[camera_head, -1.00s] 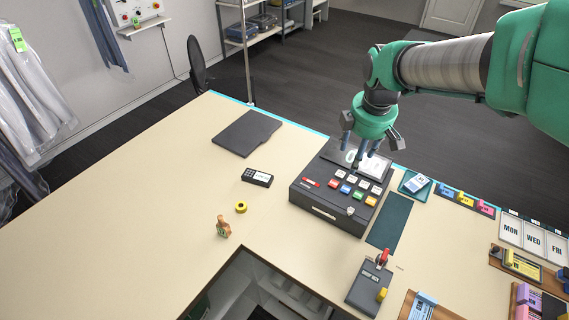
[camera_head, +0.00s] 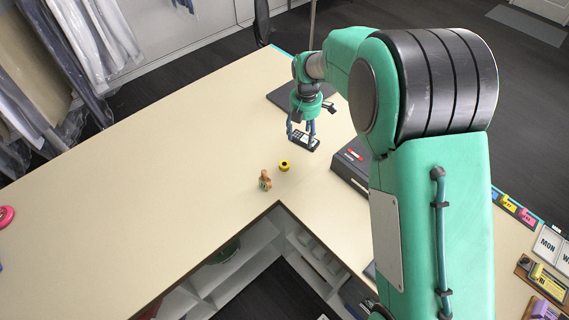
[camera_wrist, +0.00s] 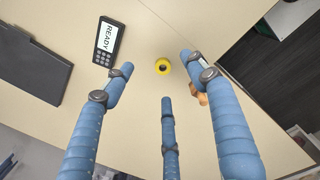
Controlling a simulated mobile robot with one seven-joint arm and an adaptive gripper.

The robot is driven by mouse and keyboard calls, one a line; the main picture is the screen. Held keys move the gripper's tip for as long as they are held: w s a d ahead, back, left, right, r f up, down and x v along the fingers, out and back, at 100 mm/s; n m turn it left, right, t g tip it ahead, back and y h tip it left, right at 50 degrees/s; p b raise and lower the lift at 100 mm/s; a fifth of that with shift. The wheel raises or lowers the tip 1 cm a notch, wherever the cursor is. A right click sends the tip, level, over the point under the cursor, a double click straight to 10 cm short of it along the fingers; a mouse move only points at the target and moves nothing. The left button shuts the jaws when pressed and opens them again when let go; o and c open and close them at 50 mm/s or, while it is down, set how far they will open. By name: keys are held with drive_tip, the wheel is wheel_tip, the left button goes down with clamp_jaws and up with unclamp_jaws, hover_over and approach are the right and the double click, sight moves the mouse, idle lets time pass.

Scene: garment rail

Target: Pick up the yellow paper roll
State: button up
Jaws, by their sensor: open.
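The yellow paper roll (camera_head: 284,166) is a small yellow ring with a dark centre, lying on the beige counter. It also shows in the wrist view (camera_wrist: 163,67), above the middle, beyond the fingertips and apart from them. My gripper (camera_head: 302,138) is open and empty, above the counter, a little up and right of the roll in the head view. In the wrist view its blue fingers (camera_wrist: 160,85) are spread wide, with nothing between them touching.
A black handheld device (camera_wrist: 107,41) reading READY lies left of the roll. A small wooden figure (camera_head: 265,180) stands close to the roll. A dark flat pad (camera_wrist: 32,62) and a dark register (camera_head: 351,162) are nearby. The counter's inner corner edge (camera_head: 279,203) is near the figure.

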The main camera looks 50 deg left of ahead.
drive_tip(key=s+a+f+n, duration=0.2)
drive_tip(key=s+a+f, duration=0.2)
drive_tip(key=a+f, duration=0.1)
drive_tip(key=shift+s+a+f+n+p, duration=0.2)
drive_tip(key=shift+s+f+n+p, duration=0.1)
drive_tip(key=shift+n+p, duration=0.15)
drive_tip(key=p, duration=0.1)
hover_over(284, 164)
drive_tip(key=shift+s+f, duration=0.15)
drive_tip(key=shift+f, duration=4.1)
drive_tip(key=shift+f, duration=0.15)
drive_tip(key=shift+f+p, duration=0.6)
drive_tip(key=shift+f, duration=1.85)
drive_tip(key=shift+c, duration=0.5)
drive_tip(key=c, duration=1)
